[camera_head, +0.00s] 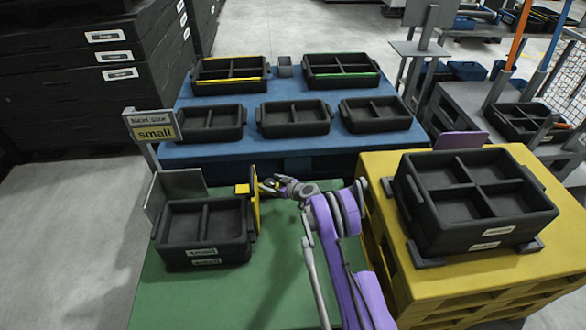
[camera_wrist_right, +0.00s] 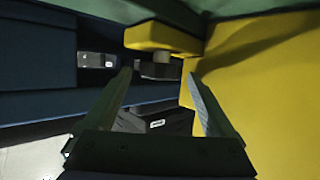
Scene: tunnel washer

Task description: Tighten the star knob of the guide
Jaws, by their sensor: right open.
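The guide is a yellow upright plate (camera_head: 255,200) with a yellow block (camera_head: 242,189), at the right side of the small black crate (camera_head: 205,232) on the green table. In the right wrist view the yellow plate (camera_wrist_right: 250,100) fills the right side, and a yellow arm (camera_wrist_right: 160,38) sticks out from it. A dark knob (camera_wrist_right: 158,70) shows below that arm; its star shape is not clear. My right gripper (camera_head: 268,186) is beside the plate on its right. Its open fingers (camera_wrist_right: 160,80) point at the knob, which appears between the fingertips, with no clear contact. My left gripper is out of view.
A sign reading "small" (camera_head: 155,132) stands behind the crate. A blue table (camera_head: 285,92) with several black trays is behind. A yellow pallet stand (camera_head: 400,250) with a large four-compartment crate (camera_head: 475,232) is to the right. The green table front (camera_head: 260,295) is clear.

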